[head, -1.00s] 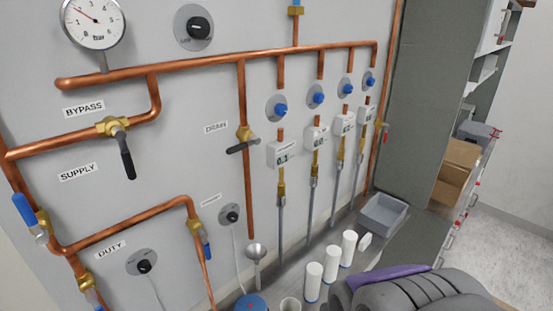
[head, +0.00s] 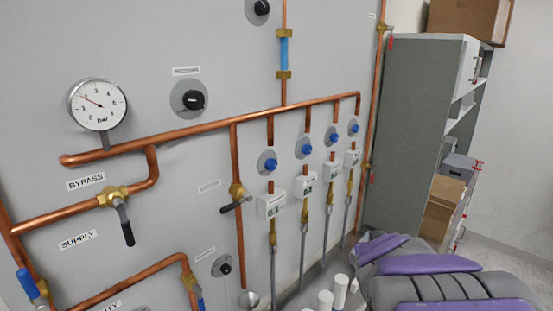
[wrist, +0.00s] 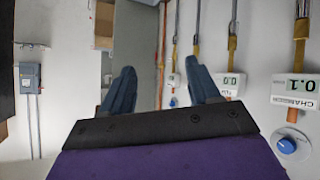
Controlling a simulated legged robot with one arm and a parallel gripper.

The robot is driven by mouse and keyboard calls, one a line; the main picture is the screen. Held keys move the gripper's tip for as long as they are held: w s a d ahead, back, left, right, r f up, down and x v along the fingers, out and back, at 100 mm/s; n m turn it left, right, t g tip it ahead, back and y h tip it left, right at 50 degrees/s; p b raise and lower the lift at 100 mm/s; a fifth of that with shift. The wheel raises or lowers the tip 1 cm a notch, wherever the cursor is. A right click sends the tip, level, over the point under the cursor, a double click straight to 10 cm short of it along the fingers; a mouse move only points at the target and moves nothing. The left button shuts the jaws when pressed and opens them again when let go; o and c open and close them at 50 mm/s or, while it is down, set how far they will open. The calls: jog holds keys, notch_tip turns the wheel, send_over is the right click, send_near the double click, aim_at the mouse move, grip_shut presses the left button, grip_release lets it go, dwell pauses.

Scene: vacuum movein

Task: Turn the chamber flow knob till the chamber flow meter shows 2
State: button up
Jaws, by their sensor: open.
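The chamber flow meter (wrist: 297,88) is a white box at the right edge of the wrist view, seen upside down. Its label seems to read CHAMBER and its display looks like 0.1. The blue chamber flow knob (wrist: 287,146) sits on a round grey plate beside it. In the head view this appears to be the leftmost meter (head: 271,205), with its blue knob (head: 270,165) above; the digits are too small to read there. My gripper (wrist: 162,86) is open and empty, its dark fingers apart, to the left of the knob in the wrist view and not touching it.
Several similar meters and blue knobs (head: 304,150) stand in a row to the right. A drain valve handle (head: 236,204) is left of them. A grey shelf unit (head: 415,130) stands at the right. White cylinders (head: 325,300) stand below the meters.

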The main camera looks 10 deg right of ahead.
aim_at(274, 166)
jog(key=w+r+n+t+y+p, duration=0.4)
jog(key=w+r+t+y, duration=0.15)
jog(key=w+r, duration=0.5)
jog(key=s+a+r+n+y+p, duration=0.2)
jog(key=a+n+y+p, duration=0.15)
jog(key=a+y, duration=0.6)
jog(key=shift+y, duration=0.4)
jog(key=x, duration=1.1)
jog(key=p+x, duration=0.1)
jog(key=x, duration=0.4)
jog(key=shift+w+f, duration=0.35)
jog(key=shift+w, duration=0.05)
jog(key=c, duration=1)
